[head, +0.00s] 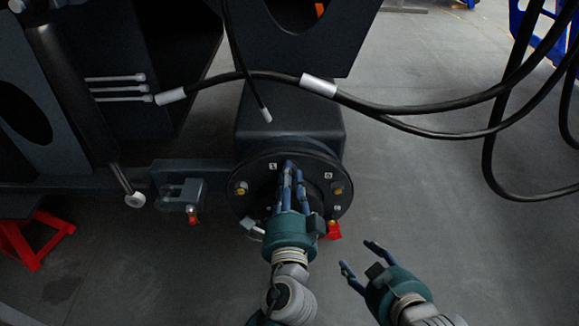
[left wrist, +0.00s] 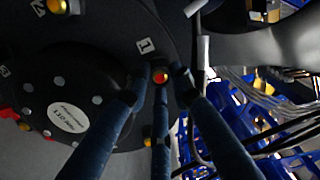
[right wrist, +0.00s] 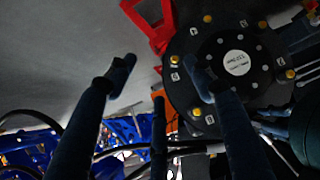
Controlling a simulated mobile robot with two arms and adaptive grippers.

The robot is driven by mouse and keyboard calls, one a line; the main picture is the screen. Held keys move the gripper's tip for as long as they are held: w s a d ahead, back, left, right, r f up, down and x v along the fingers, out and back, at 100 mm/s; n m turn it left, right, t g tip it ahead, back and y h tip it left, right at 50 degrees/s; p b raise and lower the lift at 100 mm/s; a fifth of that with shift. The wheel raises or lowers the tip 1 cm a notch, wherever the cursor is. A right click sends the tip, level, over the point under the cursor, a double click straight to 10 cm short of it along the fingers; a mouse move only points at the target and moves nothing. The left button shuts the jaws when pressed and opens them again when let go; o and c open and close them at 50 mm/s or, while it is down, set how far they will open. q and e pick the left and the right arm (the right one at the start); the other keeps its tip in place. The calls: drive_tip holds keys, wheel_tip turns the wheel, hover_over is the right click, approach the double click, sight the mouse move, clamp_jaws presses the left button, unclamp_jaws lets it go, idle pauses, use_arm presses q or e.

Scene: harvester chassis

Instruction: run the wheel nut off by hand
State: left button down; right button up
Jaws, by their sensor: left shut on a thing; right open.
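The dark round wheel hub (head: 325,209) faces me in the middle of the head view, with brass nuts around its rim. My left gripper (head: 288,170) reaches up over the hub face. In the left wrist view its fingertips close around a wheel nut (left wrist: 160,77) with a red-orange end, beside the label marked 1 (left wrist: 145,46). The fingers hide much of that nut's sides. My right gripper (head: 358,257) is open and empty, below and right of the hub. In the right wrist view the hub (right wrist: 258,46) and several other nuts show beyond its spread fingers.
Black hoses (head: 420,108) cross above the hub and hang at the right. A red stand (head: 30,240) is at lower left, and a red part (head: 333,230) shows beneath the hub. A clevis bracket (head: 182,195) juts out left of the hub.

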use_arm(q)
drive_tip(key=shift+s+f+n+b, duration=0.1)
drive_tip(key=shift+f+n+b, duration=0.25)
drive_tip(key=shift+n+b, duration=0.5)
drive_tip(key=c, duration=1.9)
unclamp_jaws()
drive_tip(key=shift+c, duration=0.2)
drive_tip(key=o, duration=0.5)
drive_tip(key=shift+r, duration=0.25)
drive_tip(key=shift+c, duration=1)
use_arm(e)
drive_tip(key=w+a+r+t+y, duration=0.1)
drive_tip(key=w+r+t, duration=0.3)
drive_tip(key=r, duration=0.4)
drive_tip(key=shift+w+a+r+t, duration=0.15)
drive_tip(key=shift+w+a+t, duration=0.25)
drive_tip(key=shift+w+a, duration=0.35)
use_arm(q)
drive_tip(key=shift+s+r, duration=0.1)
drive_tip(key=shift+s, duration=0.95)
use_arm(e)
drive_tip(key=shift+w+a+r+t+y, duration=0.1)
drive_tip(key=shift+w+r+t+y, duration=0.1)
drive_tip(key=shift+r, duration=0.25)
drive_tip(key=shift+w+a+r+t+y, duration=0.1)
drive_tip(key=shift+r+t+y, duration=0.1)
drive_tip(key=shift+r, duration=0.2)
